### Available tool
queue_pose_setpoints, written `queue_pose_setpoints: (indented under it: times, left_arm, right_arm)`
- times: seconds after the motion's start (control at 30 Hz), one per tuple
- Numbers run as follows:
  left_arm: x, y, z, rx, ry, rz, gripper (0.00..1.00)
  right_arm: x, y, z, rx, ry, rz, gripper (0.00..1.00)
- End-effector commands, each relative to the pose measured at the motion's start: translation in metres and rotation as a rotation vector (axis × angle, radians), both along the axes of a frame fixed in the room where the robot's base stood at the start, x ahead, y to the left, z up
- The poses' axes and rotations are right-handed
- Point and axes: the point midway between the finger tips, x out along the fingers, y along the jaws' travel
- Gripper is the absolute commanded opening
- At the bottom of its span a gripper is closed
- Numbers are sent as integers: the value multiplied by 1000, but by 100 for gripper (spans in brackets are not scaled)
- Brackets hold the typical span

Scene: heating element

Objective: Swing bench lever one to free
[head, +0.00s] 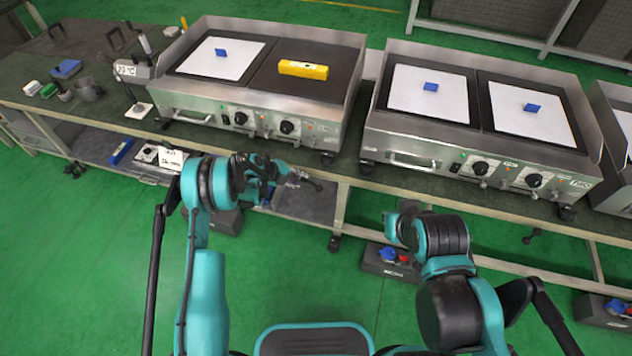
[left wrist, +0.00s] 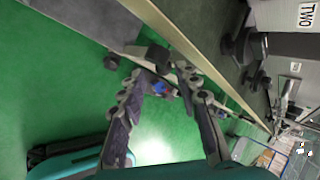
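What looks like bench lever one (head: 311,184), a short dark bar with a knob, sticks out below the bench's front edge, just right of my left gripper (head: 288,179). In the left wrist view its dark knob (left wrist: 158,55) appears just beyond the fingertips of my left gripper (left wrist: 160,76). The two fingers stand apart with a gap between them, and nothing is clearly held. Whether a finger touches the lever, I cannot tell. My right arm is folded at the right in the head view; its fingers do not show.
The bench (head: 345,176) carries griddle units with white sheets, blue blocks and a yellow block (head: 303,69). A similar dark lever (head: 528,238) hangs under the bench further right. Dark boxes with sockets (head: 388,262) stand on the green floor. Free floor lies in front.

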Motion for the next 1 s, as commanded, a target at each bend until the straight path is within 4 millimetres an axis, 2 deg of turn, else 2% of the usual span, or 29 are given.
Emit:
queue_pose_setpoints:
  times: [0.2,0.4,0.8,0.87,0.93,1.0]
  left_arm:
    - [11,-20,-29,1,0,-1,33]
    - [20,-36,-49,1,0,0,33]
    - [24,-42,-55,1,1,2,33]
    - [24,-42,-55,1,1,2,19]
    - [24,-42,-55,1,1,2,1]
    - [24,-42,-55,1,1,2,0]
  right_arm:
    - [0,0,-16,1,0,-1,0]
    - [0,0,-26,1,0,-1,0]
    - [0,0,-28,1,0,-2,0]
    - [0,0,-28,1,0,-2,0]
    - [0,0,-28,1,0,-2,0]
    - [0,0,-28,1,0,-2,0]
